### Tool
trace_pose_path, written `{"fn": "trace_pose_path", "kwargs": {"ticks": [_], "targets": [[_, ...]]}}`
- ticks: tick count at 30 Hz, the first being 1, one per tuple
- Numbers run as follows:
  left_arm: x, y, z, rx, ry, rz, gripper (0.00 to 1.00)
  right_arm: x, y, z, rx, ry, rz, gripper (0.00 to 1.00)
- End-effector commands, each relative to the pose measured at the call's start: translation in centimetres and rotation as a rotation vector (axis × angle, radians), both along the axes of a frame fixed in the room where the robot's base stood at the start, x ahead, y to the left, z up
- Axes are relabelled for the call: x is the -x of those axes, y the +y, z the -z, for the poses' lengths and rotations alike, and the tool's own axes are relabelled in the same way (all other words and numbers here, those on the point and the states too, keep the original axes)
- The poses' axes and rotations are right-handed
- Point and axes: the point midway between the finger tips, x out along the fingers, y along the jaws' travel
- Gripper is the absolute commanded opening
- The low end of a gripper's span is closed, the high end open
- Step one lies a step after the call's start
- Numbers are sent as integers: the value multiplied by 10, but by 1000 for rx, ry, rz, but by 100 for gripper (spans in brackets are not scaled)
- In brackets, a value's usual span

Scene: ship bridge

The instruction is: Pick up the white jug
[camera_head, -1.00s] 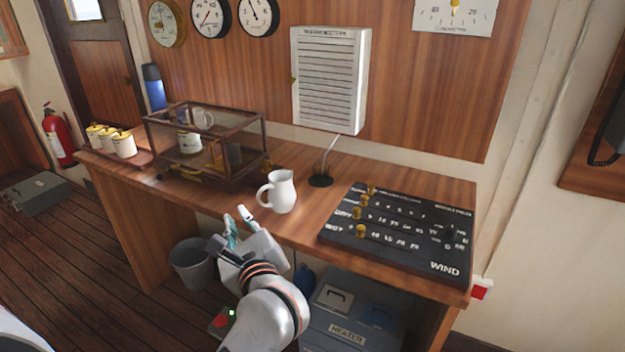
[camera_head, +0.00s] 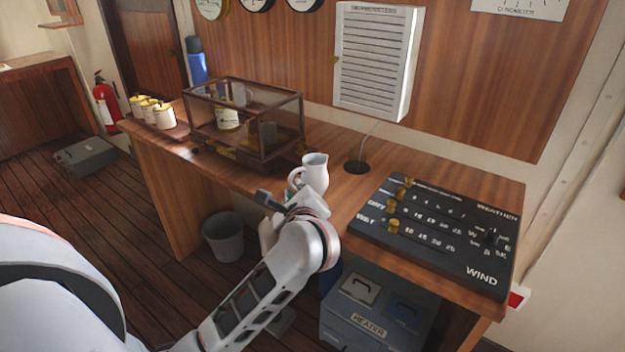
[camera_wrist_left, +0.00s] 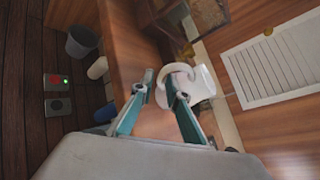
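The white jug (camera_head: 316,173) stands upright on the wooden desk (camera_head: 345,200), with its handle on the left. My left gripper (camera_head: 288,202) is right at the jug's near left side, in front of its lower part; its fingertips are partly hidden in the head view. In the left wrist view the gripper (camera_wrist_left: 158,86) is open, with a gap between its two teal fingers. There the jug (camera_wrist_left: 203,82) is at the right finger, which overlaps its round handle. I cannot tell whether finger and handle touch. My right gripper is not in view.
A glass case (camera_head: 245,125) stands left of the jug, with lidded pots (camera_head: 165,117) beyond it. The black wind board (camera_head: 435,235) lies to the right. A thin stand (camera_head: 357,166) is behind the jug. A grey heater box (camera_head: 375,310) and a bin (camera_head: 223,238) are below.

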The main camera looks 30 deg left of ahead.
Motion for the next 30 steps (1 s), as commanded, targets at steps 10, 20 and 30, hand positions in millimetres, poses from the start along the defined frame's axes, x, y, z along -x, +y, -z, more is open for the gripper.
{"fn": "trace_pose_path", "kwargs": {"ticks": [10,20,30], "targets": [[-1,1,0,-1,1,0,0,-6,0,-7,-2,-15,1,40],[-1,1,-1,-2,-2,0,0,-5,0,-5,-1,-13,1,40],[-1,1,-11,-2,-5,-1,0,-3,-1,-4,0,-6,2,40]]}}
